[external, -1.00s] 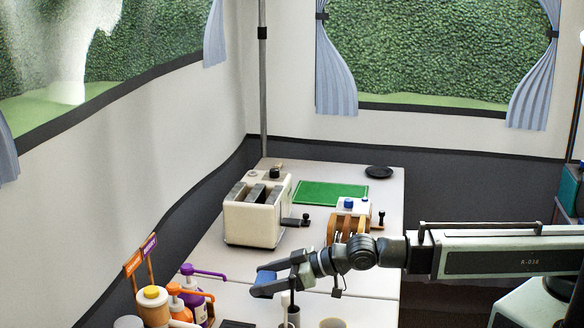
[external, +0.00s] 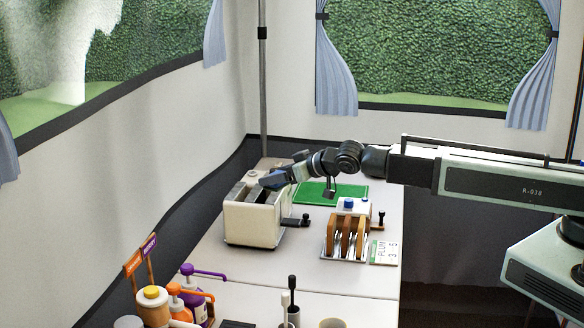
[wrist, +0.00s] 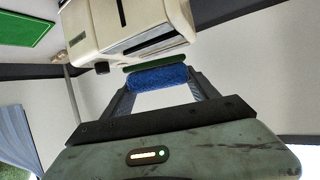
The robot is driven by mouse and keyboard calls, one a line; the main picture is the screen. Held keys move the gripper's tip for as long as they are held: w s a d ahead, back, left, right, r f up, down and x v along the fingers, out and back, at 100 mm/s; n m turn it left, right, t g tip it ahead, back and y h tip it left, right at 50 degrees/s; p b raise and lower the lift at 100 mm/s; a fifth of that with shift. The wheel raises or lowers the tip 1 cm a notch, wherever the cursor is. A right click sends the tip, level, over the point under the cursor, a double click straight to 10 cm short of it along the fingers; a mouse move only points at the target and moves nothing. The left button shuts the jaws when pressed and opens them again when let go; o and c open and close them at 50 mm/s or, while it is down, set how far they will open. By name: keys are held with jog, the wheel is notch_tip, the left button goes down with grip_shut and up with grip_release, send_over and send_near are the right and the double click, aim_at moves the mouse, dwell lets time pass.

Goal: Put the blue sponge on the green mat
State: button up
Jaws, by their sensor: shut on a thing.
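My gripper (external: 282,177) is raised over the cream toaster (external: 250,219) at the back left of the table. It is shut on the blue sponge (external: 272,181). In the wrist view the blue sponge (wrist: 158,78) sits between the two fingertips, with a dark green layer along its far side. The green mat (external: 345,193) lies flat on the table to the right of the toaster, partly behind my arm. The green mat also shows in the upper left of the wrist view (wrist: 22,28), apart from the sponge.
A wooden rack (external: 346,238) with a blue-topped white item stands in front of the mat. Pump bottles (external: 190,292) and dark upright utensils (external: 292,300) stand near the front. The toaster's dark lever (external: 295,221) sticks out right. The table's middle is clear.

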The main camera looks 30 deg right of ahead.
jog(key=w+d+f+m+t+h+b, duration=0.1)
jog(key=w+d+f+b, duration=0.1)
jog(key=w+d, duration=0.5)
jog(key=w+d+f+m+h+b, duration=0.1)
jog(key=w+d+f+h+b, duration=0.15)
jog(key=d, duration=0.85)
jog(key=m+h+b, duration=0.2)
jog(key=m+b, duration=0.1)
jog(key=b, duration=0.1)
send_over(350, 196)
notch_tip(350, 196, down, 4)
jog(key=shift+t, duration=0.3)
notch_tip(350, 196, down, 10)
jog(key=b, duration=1)
jog(key=shift+s+a+f+b, duration=0.1)
jog(key=shift+s+f+b, duration=0.05)
jog(key=shift+f+b, duration=0.15)
jog(key=shift+r, duration=0.3)
jog(key=shift+f, duration=0.15)
jog(key=o, duration=1.3)
